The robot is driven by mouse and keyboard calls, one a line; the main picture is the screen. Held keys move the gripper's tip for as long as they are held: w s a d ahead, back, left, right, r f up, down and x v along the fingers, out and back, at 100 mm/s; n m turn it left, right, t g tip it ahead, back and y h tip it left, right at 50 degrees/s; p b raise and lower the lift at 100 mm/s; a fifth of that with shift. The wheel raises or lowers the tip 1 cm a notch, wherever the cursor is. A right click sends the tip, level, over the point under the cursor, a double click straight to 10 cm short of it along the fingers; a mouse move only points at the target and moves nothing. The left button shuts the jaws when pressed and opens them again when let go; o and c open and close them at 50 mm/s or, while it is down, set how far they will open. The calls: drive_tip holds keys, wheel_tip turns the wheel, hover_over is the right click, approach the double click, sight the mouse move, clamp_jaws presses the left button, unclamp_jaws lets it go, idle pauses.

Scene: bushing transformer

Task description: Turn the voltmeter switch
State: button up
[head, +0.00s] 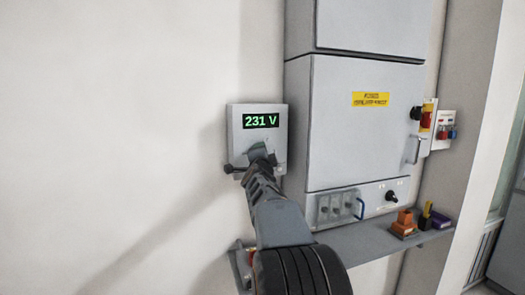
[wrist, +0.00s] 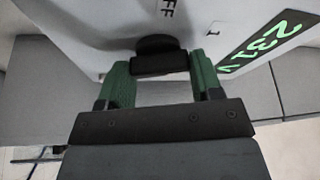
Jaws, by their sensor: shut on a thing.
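The voltmeter (head: 237,138) is a light grey box on the wall beside the tall cabinet. Its display (head: 261,121) reads 231 V in green. The display also shows at the upper right of the wrist view (wrist: 266,42). In the wrist view, the black switch (wrist: 157,64) is a bar knob on a round base, between my gripper's two green fingers. My gripper (wrist: 160,72) is shut on this knob. The labels "FF" and "1" show near it. In the head view, my gripper (head: 257,160) covers the lower part of the voltmeter and hides the switch.
A grey cabinet (head: 365,130) with a yellow label stands just right. A shelf (head: 375,243) below it carries orange and purple items (head: 404,222). A red and black handle (head: 424,118) is on the cabinet's right side. The wall at left is clear.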

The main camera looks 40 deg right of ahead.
drive_tip(key=m+g+y+p, duration=0.1)
drive_tip(key=m+p, duration=0.3)
drive_tip(key=m+g+y+p, duration=0.1)
drive_tip(key=m+p, duration=0.3)
drive_tip(key=p, duration=0.1)
drive_tip(key=shift+r, duration=0.2)
drive_tip(key=shift+f+m+y, duration=0.1)
drive_tip(key=shift+m+y, duration=0.2)
drive_tip(key=shift+m, duration=0.1)
drive_tip(key=o, duration=0.9)
